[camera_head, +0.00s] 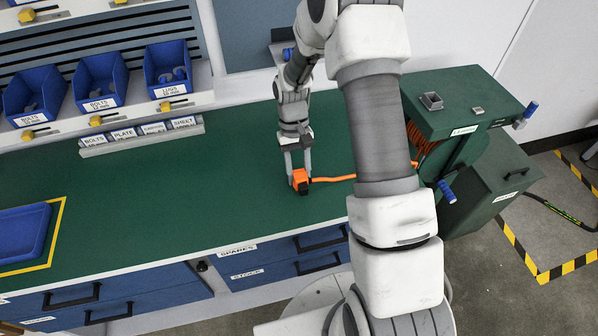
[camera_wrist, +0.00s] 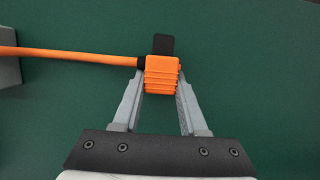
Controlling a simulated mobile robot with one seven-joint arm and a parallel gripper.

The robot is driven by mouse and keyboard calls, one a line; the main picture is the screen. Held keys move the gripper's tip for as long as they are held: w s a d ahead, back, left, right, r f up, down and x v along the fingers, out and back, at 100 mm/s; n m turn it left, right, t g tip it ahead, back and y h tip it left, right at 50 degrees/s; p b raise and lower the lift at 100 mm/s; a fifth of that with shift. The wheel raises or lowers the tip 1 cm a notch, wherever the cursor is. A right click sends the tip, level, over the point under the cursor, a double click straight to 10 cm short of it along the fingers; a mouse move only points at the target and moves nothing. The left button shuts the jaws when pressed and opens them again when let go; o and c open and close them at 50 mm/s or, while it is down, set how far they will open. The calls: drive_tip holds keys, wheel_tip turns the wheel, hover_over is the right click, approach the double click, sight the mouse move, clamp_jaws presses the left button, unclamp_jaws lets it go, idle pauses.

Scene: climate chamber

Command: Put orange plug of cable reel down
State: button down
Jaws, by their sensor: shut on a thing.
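The orange plug (camera_head: 300,180) is held between the fingers of my gripper (camera_head: 298,172), at or just above the green bench top; I cannot tell whether it touches. In the wrist view the ribbed orange plug (camera_wrist: 163,75) sits between the fingertips of my gripper (camera_wrist: 162,85), with a black part at its far end. An orange cable (camera_head: 335,178) runs right from the plug behind my arm toward the green cable reel (camera_head: 465,115). Part of the reel is hidden by my arm.
The green bench top (camera_head: 170,190) is clear around the plug. A blue tray (camera_head: 22,235) lies inside a yellow outline at the left. Blue bins (camera_head: 100,80) stand on a shelf at the back left, above a labelled rail (camera_head: 140,138). Drawers are below the front edge.

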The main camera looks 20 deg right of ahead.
drive_tip(key=shift+f, duration=0.2)
drive_tip(key=shift+c, duration=2.2)
unclamp_jaws()
drive_tip(key=shift+r, duration=0.1)
